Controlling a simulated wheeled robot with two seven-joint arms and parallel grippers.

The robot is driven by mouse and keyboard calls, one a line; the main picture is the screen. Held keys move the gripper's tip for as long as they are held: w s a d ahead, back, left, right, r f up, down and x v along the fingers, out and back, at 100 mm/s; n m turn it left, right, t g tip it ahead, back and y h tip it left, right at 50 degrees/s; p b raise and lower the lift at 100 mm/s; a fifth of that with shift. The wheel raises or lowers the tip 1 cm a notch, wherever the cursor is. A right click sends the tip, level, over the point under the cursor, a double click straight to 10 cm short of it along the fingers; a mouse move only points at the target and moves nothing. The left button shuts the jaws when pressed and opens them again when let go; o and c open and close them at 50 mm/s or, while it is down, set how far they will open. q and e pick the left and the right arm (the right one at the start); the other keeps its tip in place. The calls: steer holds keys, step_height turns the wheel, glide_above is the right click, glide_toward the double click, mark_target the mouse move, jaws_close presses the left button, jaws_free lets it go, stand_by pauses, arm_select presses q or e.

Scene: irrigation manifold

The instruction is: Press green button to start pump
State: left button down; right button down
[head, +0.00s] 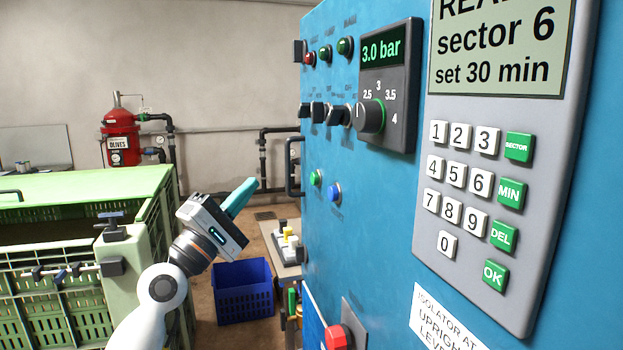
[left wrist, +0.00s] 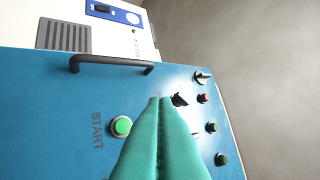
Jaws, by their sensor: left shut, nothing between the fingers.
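The green button (head: 315,178) sits on the blue panel (head: 400,225) in the head view, just left of a blue button (head: 335,193). In the left wrist view the green button (left wrist: 121,126) has a light ring, with the word START beside it. My left gripper (head: 251,184) has teal fingers, shut and empty. It is left of the panel, apart from the green button. In the left wrist view its fingertips (left wrist: 160,100) show to the right of the button and hide part of the panel. My right gripper is not in view.
A black handle (head: 292,167) sticks out at the panel's left edge. Lamps, switches and a pressure dial (head: 370,116) are above the buttons, with a keypad (head: 468,185) to the right. A red knob (head: 337,337) is below. A green crate (head: 75,200) stands left of my arm.

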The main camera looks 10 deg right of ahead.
arm_select(q)
steer(key=w+d, duration=0.1)
steer(key=d, duration=0.7)
steer(key=shift+w+p, duration=0.3)
steer(key=shift+d, duration=0.1)
stand_by(1.6)
steer(key=shift+w+d, duration=0.1)
steer(key=shift+d, duration=0.2)
steer(key=shift+d, duration=0.4)
stand_by(0.8)
steer(key=shift+a, duration=0.8)
steer(key=shift+s+a, duration=0.2)
steer(key=shift+a, duration=0.6)
steer(key=shift+s+a, duration=0.2)
steer(key=shift+a, duration=0.65)
steer(key=shift+s+a, duration=0.2)
steer(key=shift+a, duration=0.6)
